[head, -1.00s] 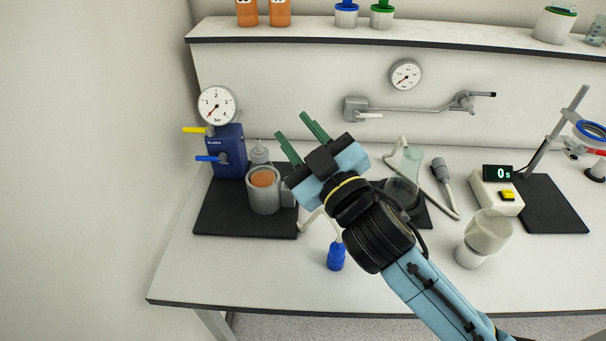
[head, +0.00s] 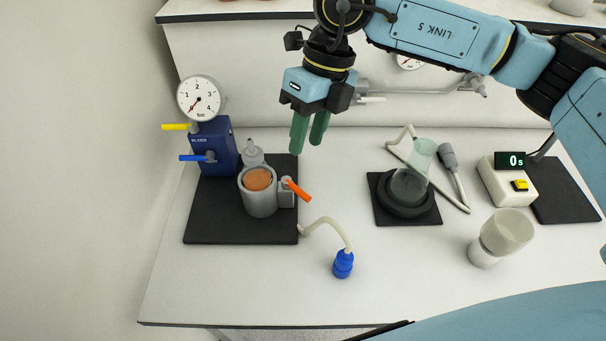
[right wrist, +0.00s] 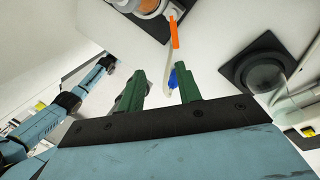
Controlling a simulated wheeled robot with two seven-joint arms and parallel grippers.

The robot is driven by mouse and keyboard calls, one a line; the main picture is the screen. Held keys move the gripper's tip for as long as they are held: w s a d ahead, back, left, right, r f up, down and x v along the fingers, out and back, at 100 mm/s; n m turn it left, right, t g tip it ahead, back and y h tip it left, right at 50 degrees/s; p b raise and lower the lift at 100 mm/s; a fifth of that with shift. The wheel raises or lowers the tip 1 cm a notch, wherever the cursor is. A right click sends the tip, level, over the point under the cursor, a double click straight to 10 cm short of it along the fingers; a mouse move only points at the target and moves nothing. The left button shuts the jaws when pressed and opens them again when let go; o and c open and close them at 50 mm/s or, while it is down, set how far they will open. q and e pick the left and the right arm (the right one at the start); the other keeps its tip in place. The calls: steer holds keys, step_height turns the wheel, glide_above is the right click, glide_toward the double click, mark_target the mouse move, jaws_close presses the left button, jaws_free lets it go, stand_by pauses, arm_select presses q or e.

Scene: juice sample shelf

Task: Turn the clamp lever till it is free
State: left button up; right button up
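The clamp lever (head: 298,190) is a short orange bar on the right side of a grey cylindrical holder (head: 260,203), slanting down to the right. An orange-brown sample sits in the holder's top. The lever (right wrist: 174,32) also shows at the top of the right wrist view, beyond the fingertips. My right gripper (head: 307,146) has green fingers pointing down, apart with nothing between them. It hangs above and behind the lever, not touching it. In the right wrist view its fingers (right wrist: 160,84) are clearly spaced.
The holder stands on a black mat (head: 212,228) beside a blue regulator (head: 222,160) with a gauge (head: 200,98). A hose with a blue end (head: 343,264) lies in front. A flask (head: 412,180), a timer (head: 508,180) and a cup (head: 500,236) stand right. The front table is mostly clear.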

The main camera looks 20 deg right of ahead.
mark_target(305, 193)
steer(key=shift+h, duration=0.5)
steer(key=x, duration=0.4)
steer(key=d+x, duration=0.1)
steer(key=x, duration=0.3)
steer(key=w+d+p+x, duration=0.1)
steer(key=x, duration=0.3)
steer(key=shift+a+f, duration=0.1)
steer(key=shift+f, duration=0.4)
jaws_close()
